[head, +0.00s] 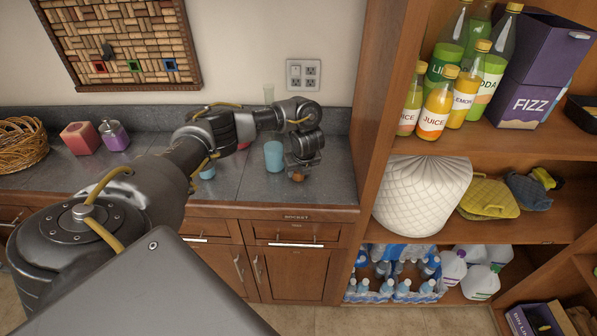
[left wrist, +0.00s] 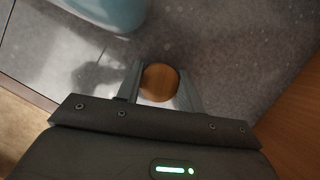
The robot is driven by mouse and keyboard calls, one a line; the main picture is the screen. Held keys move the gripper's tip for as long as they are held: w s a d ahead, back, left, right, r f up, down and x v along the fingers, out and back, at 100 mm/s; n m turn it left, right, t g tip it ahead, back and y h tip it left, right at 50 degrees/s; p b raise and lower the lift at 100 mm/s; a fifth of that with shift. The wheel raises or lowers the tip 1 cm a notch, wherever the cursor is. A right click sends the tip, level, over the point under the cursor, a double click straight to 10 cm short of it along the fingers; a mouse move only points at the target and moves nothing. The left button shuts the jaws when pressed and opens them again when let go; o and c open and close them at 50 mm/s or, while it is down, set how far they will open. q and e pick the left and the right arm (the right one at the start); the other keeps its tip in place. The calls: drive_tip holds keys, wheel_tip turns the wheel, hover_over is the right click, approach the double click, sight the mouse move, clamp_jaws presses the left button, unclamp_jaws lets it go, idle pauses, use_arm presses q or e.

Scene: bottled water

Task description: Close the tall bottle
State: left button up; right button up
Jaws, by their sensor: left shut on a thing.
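My left gripper (head: 300,168) is low over the right end of the counter, shut on a small round brown wooden stopper (head: 297,177). In the left wrist view the stopper (left wrist: 160,82) shows as a wooden disc between the two fingertips (left wrist: 160,90). My right gripper is not in view.
A blue cup (head: 274,157) stands just left of my left gripper, its side also in the left wrist view (left wrist: 110,10). A purple jar (head: 114,137), pink block (head: 79,138) and wicker basket (head: 21,145) stand far left. A wooden shelf unit (head: 365,100) borders the counter's right.

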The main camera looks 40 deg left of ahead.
use_arm(q)
drive_tip(key=shift+r, duration=0.45)
wheel_tip(320, 180, up, 3)
drive_tip(key=shift+r+p, duration=0.1)
drive_tip(key=shift+p, duration=0.75)
drive_tip(key=s+d+r+p, duration=0.4)
drive_tip(key=s+r, duration=0.4)
drive_tip(key=s, duration=0.5)
drive_tip(key=shift+s+d+r, duration=0.15)
drive_tip(key=shift+d+r, duration=0.15)
